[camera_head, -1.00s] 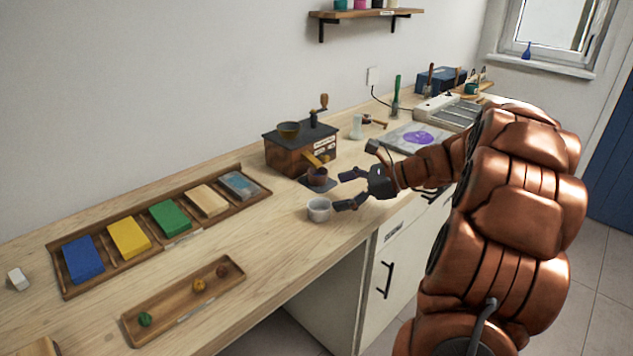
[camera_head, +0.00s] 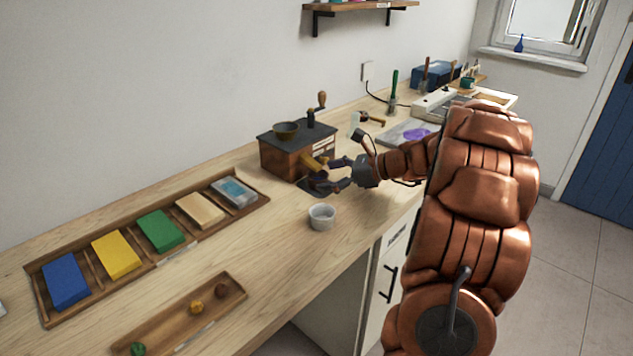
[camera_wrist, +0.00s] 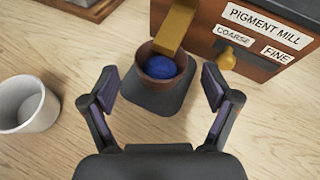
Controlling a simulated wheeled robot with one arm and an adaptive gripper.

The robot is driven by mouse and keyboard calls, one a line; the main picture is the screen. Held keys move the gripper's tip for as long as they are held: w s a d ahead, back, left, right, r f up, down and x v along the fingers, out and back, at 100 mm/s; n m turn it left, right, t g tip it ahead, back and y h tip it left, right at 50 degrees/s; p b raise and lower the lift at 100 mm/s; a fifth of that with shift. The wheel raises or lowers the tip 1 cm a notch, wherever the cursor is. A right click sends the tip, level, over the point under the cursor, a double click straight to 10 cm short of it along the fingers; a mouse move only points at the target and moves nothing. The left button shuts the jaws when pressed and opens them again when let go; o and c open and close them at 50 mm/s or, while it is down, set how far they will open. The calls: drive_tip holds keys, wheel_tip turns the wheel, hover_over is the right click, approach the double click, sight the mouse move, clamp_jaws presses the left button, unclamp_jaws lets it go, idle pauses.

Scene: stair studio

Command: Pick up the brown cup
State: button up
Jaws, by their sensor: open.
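The brown cup (camera_wrist: 149,75) stands upright on a dark square pad (camera_wrist: 158,100) under the mill's spout in the wrist view, with a blue ball-shaped mass inside. My gripper (camera_wrist: 158,88) is open, its two fingers on either side of the pad and the cup between and slightly beyond the tips. No contact shows. In the head view my gripper (camera_head: 332,175) is at the front of the pigment mill (camera_head: 285,155), and its fingers largely hide the cup.
A white cup (camera_wrist: 25,103) stands left of my gripper. A tray of coloured blocks (camera_head: 150,262) and a smaller tray with little balls (camera_head: 165,325) lie on the bench. A purple-marked slab (camera_head: 395,135) lies behind.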

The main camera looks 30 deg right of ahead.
sight(318, 177)
drive_tip(key=shift+x, duration=1.55)
drive_tip(key=shift+w+r, duration=0.1)
drive_tip(key=c, duration=1.3)
